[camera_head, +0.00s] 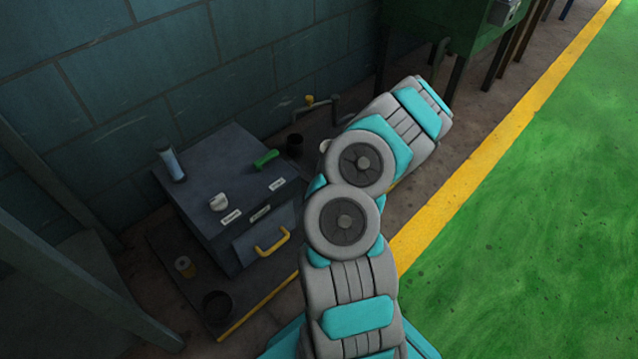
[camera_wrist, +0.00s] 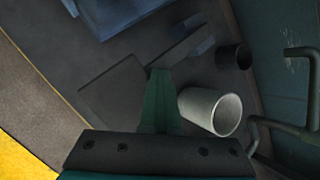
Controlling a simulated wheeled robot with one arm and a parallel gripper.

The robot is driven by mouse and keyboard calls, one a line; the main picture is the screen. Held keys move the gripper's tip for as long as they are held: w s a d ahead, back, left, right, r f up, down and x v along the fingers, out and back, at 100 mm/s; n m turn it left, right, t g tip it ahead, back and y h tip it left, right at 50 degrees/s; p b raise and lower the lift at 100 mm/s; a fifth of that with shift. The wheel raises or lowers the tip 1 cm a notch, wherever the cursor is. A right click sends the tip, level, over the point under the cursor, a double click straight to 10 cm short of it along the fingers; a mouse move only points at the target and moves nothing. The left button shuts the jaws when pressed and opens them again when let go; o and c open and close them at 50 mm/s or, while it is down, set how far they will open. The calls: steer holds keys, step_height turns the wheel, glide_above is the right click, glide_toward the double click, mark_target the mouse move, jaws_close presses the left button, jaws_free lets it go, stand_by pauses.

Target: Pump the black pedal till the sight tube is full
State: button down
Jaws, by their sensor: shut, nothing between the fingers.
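The sight tube (camera_head: 171,164) stands upright at the back left corner of the grey box's top in the head view. It looks pale and bluish; its level is too small to read. The head view does not show my gripper.
The grey box (camera_head: 205,165) carries a white knob (camera_head: 218,202), a green handle (camera_head: 266,158) and a yellow handle (camera_head: 272,243). A pale cup (camera_wrist: 212,110) stands close right of my fingers, with a black cup (camera_wrist: 234,56) beyond. Pipes (camera_wrist: 302,90) run along the wall. Green floor (camera_head: 520,220) is clear.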

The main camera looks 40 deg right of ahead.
steer(key=shift+s+d+f+b, duration=0.1)
steer(key=shift+s+f+b, duration=0.1)
steer(key=shift+f+b, duration=0.5)
steer(key=shift+s+a+f+b, duration=0.1)
steer(key=shift+s+f+b, duration=0.2)
steer(key=shift+f, duration=0.65)
steer(key=shift+s+d+f+b, duration=0.1)
steer(key=shift+s+f+b, duration=0.05)
steer(key=shift+f+b, duration=0.6)
stand_by(1.9)
stand_by(0.4)
steer(key=shift+w+r+p, duration=0.3)
steer(key=shift+r+p, duration=0.6)
steer(key=shift+r, duration=0.15)
steer(key=shift+w+r+p, duration=0.35)
steer(key=shift+r+p, duration=0.55)
steer(key=shift+r, duration=0.15)
steer(key=shift+w+r+p, duration=0.3)
steer(key=shift+r+p, duration=0.6)
steer(key=shift+r, duration=0.15)
steer(key=r+p, duration=0.2)
steer(key=w+r+p, duration=0.1)
steer(key=r+p, duration=0.1)
steer(key=r, duration=0.1)
steer(key=shift+a, duration=0.2)
steer(key=shift+f, duration=0.1)
